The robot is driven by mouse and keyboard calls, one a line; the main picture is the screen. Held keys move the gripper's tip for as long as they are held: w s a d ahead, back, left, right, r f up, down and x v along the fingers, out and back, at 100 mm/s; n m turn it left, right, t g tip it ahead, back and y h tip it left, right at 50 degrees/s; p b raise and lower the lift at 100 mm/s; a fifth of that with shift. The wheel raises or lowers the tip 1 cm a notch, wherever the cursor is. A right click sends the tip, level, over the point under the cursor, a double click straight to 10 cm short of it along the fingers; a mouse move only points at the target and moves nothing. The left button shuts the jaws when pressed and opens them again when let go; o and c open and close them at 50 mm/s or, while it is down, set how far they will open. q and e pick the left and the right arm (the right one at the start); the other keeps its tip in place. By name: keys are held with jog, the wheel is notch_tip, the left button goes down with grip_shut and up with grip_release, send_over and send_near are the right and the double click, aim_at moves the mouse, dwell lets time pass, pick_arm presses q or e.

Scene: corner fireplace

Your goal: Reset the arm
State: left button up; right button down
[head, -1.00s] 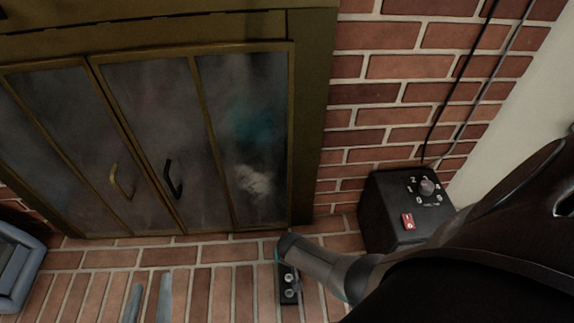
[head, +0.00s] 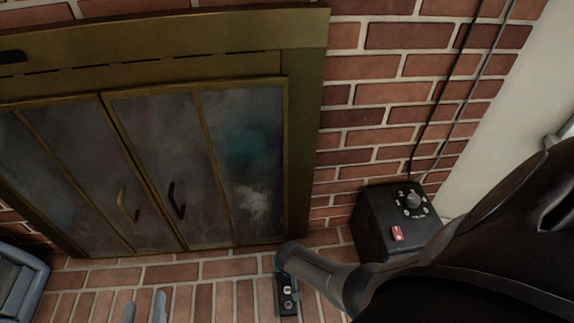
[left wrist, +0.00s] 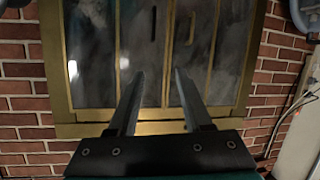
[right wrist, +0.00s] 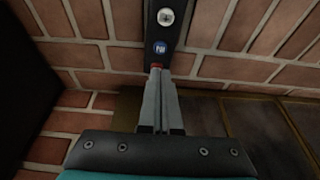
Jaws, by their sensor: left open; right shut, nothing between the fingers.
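My left gripper (head: 145,298) shows as two grey fingertips at the bottom edge of the head view. In the left wrist view its fingers (left wrist: 158,72) are apart and empty, pointing toward the fireplace doors (left wrist: 150,50). My right arm (head: 325,275) reaches in from the right, and its fingers are mostly hidden in the head view. In the right wrist view the right gripper (right wrist: 159,72) is shut and empty. Its tips are at the end of a black strip with round buttons (right wrist: 162,30); I cannot tell whether they touch. The strip also shows in the head view (head: 287,293).
The gold-framed fireplace (head: 309,130) fills the left and middle of the head view. A black box (head: 375,225) with a dial and red switch stands right of it, with cables above. A grey-blue object (head: 22,285) is at the lower left. Brick floor (head: 215,268) lies before the doors.

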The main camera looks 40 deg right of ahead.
pick_arm(q)
jog(key=shift+f, duration=0.1)
pick_arm(e)
jog(key=shift+s, duration=0.1)
dwell(0.4)
pick_arm(q)
jog(key=s+a+f+g+y+p, duration=0.2)
jog(key=s+a+f+g+p, duration=0.15)
jog(key=f, duration=0.65)
jog(key=s+a+f+g+y+p, duration=0.1)
jog(key=s+a+f+g+p, duration=0.2)
jog(key=f, duration=0.8)
jog(key=s+a+f+g+y+p, duration=0.2)
jog(key=s+a+f+g+p, duration=0.2)
jog(key=s+a+f, duration=0.5)
jog(key=s+a+p, duration=0.1)
jog(key=s+a, duration=0.1)
jog(key=s, duration=0.2)
jog(key=shift+s+y, duration=0.15)
jog(key=shift+y, duration=0.25)
pick_arm(e)
jog(key=s+a+r+n, duration=0.1)
jog(key=s+n, duration=0.3)
jog(key=s, duration=0.8)
jog(key=s+a+r+n+y, duration=0.1)
jog(key=s+n, duration=0.3)
jog(key=s, duration=0.7)
jog(key=shift+s+a+r+n+g, duration=0.15)
jog(key=shift+s+r+n+g, duration=0.2)
jog(key=shift+r, duration=0.45)
